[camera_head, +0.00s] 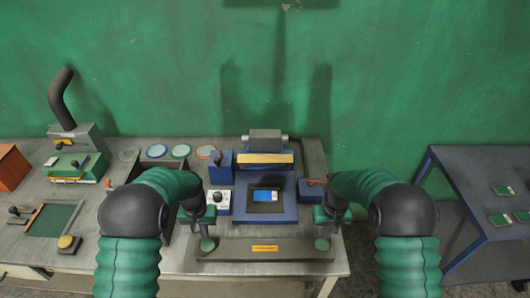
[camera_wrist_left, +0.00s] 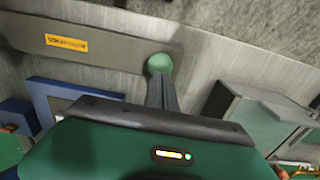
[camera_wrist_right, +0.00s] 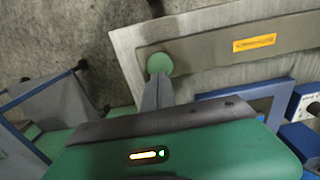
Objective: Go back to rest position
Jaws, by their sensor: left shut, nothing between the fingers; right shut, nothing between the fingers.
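My left gripper (camera_head: 206,232) is shut and empty above the left end of a long grey bar (camera_head: 235,250) at the table's front. In the left wrist view its closed fingers (camera_wrist_left: 161,84) point at a round green button (camera_wrist_left: 160,64). My right gripper (camera_head: 326,232) is shut and empty over the bar's right end. In the right wrist view its closed fingers (camera_wrist_right: 158,84) point at another round green button (camera_wrist_right: 159,64). I cannot tell whether either pair of fingertips touches its button. Both arms reach forward and inward.
Between the grippers stands a blue machine (camera_head: 282,210) with a small blue-screened piece (camera_head: 265,196). A green wall (camera_head: 420,80) is behind, and a blue side table (camera_head: 480,190) stands right.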

